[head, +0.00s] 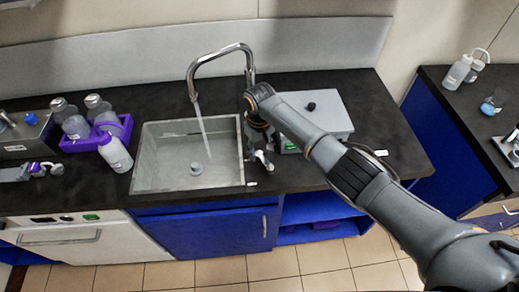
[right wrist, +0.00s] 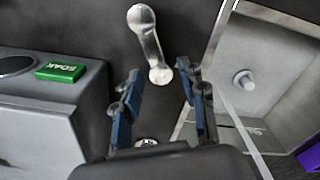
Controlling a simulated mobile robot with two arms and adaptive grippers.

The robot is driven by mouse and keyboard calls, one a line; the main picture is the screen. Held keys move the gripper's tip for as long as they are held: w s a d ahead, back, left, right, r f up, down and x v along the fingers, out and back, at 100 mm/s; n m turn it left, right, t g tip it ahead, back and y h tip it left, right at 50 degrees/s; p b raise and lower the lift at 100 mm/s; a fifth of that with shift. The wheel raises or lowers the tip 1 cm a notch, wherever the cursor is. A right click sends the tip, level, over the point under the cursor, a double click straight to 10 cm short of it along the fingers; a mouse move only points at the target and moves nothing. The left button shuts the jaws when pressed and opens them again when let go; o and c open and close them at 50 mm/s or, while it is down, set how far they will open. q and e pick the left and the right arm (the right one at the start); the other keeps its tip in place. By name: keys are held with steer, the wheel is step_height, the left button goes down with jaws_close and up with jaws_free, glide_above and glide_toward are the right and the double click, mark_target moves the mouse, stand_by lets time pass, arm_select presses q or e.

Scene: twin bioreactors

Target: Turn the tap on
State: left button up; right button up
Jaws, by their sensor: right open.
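The chrome tap (head: 221,52) arches over the sink (head: 157,183), and a pale stream of water (head: 203,130) runs from its spout into the basin. In the right wrist view the tap's shiny lever (right wrist: 146,30) stands on the dark counter, its rounded lower end near and between my fingertips. My right gripper (head: 261,155) is open beside the sink's right edge, and its two blue-padded fingers (right wrist: 158,76) are apart with a gap on each side of the lever. Contact cannot be told. My left gripper is out of view.
A purple rack (head: 80,144) with bottles is left of the sink. Bare dark counter (head: 385,115) lies right of the box.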

mark_target(260, 154)
step_height(260, 154, up, 12)
stand_by(0.4)
